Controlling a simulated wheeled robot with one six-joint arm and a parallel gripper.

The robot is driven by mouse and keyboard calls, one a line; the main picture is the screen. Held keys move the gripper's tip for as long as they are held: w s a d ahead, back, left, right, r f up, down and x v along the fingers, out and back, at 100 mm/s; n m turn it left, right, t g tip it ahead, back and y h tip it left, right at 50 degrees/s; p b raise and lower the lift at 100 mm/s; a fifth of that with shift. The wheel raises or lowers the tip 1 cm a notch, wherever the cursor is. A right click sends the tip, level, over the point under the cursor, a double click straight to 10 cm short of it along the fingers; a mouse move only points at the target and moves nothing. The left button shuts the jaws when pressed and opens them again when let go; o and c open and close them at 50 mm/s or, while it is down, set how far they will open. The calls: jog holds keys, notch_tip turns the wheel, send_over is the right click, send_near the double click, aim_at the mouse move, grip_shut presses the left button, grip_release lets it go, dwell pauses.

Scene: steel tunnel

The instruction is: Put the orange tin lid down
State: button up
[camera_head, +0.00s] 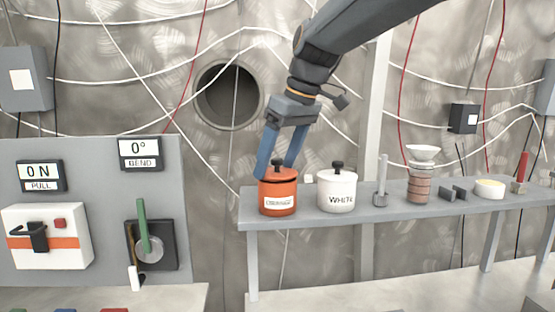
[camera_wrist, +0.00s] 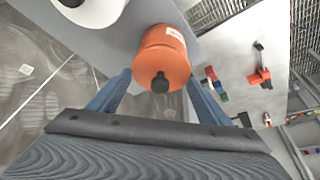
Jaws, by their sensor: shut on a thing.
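The orange tin (camera_head: 278,198) with a white label stands at the left end of the grey shelf (camera_head: 400,207). Its orange lid (camera_head: 270,173) has a black knob and sits at the tin's top; I see no clear gap between them. My gripper (camera_head: 277,170) comes down from above, its blue fingers on either side of the lid, shut on it. In the wrist view, the lid (camera_wrist: 163,70) and its knob show between the two fingers (camera_wrist: 160,82). The fingertips are partly hidden by the tin and lid.
A white tin (camera_head: 337,191) with a black knob stands close to the right. Further right are a metal tool (camera_head: 381,185), a stacked jar with a funnel (camera_head: 420,175) and a shallow dish (camera_head: 489,189). A panel with a green lever (camera_head: 143,225) is at left.

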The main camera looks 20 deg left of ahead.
jog(key=o, duration=1)
jog(key=b+v, duration=0.1)
jog(key=v, duration=1.2)
jog(key=shift+a+r, duration=0.1)
jog(key=shift+a, duration=0.05)
